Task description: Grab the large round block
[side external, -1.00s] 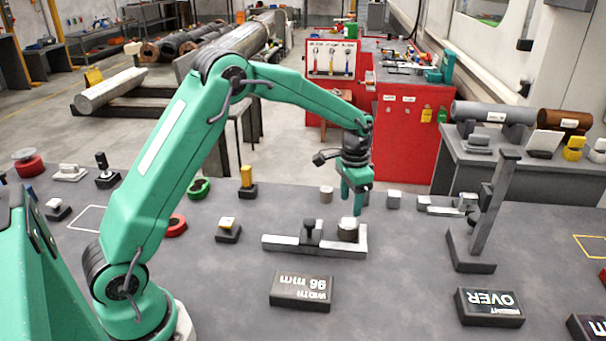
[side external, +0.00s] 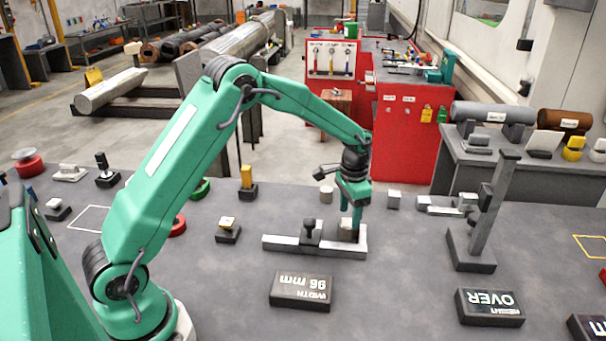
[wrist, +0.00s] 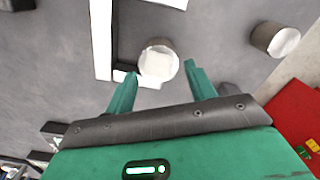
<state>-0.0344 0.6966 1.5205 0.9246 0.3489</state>
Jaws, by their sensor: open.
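A round metal block (side external: 346,224) with a pale top stands at the right part of the light grey gauge fixture (side external: 285,243). It also shows in the wrist view (wrist: 158,62), just ahead of and between my fingertips. My gripper (side external: 352,214) points down at this block, with one green finger covering part of it in the side view. In the wrist view my gripper (wrist: 160,74) is open, with a finger on each side of the block's near edge. Contact cannot be told. A second round block (side external: 326,194) stands farther back; it shows upper right in the wrist view (wrist: 275,38).
A dark post (side external: 311,232) rises from the fixture left of the block. A pale cube block (side external: 394,200) stands to the right, and a tall height gauge (side external: 480,225) beyond it. The WIDTH 96 mm sign (side external: 301,291) lies in front.

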